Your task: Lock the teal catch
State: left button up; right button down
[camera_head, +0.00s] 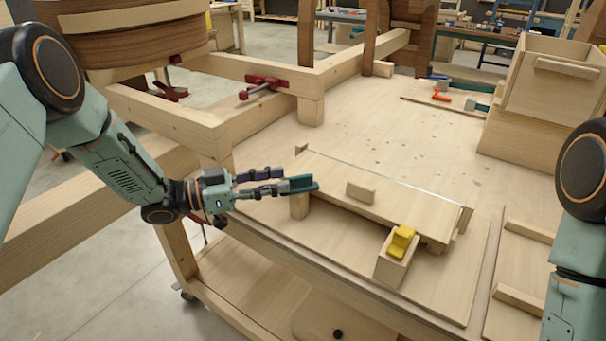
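The teal catch (301,184) is a dark teal bar at the left end of a raised wooden board (335,185), above a wooden block. My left gripper (284,180) comes in from the left, right at the catch's near end. Its two dark fingers are apart, one above the other. The lower fingertip overlaps the catch in the picture; I cannot tell whether they touch. A yellow catch (402,241) sits on a wooden block at the board's front right. My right gripper is out of view.
The board has a small wooden block (361,191) on top and lies on a wooden bench (370,120). Red clamps (262,87) and a wooden frame stand behind my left arm. A wooden box (555,85) stands at the back right. The bench middle is mostly clear.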

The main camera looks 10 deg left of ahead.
aim_at(300, 175)
pick_arm(q)
jog(key=x, duration=0.5)
jog(key=shift+w+d, duration=0.1)
jog(key=shift+d, duration=0.3)
jog(key=shift+a+r, duration=0.1)
jog(key=shift+a, duration=0.1)
jog(key=shift+s, duration=0.2)
jog(key=shift+c, duration=0.5)
jog(key=shift+w+d, duration=0.2)
jog(key=c, duration=0.5)
grip_shut()
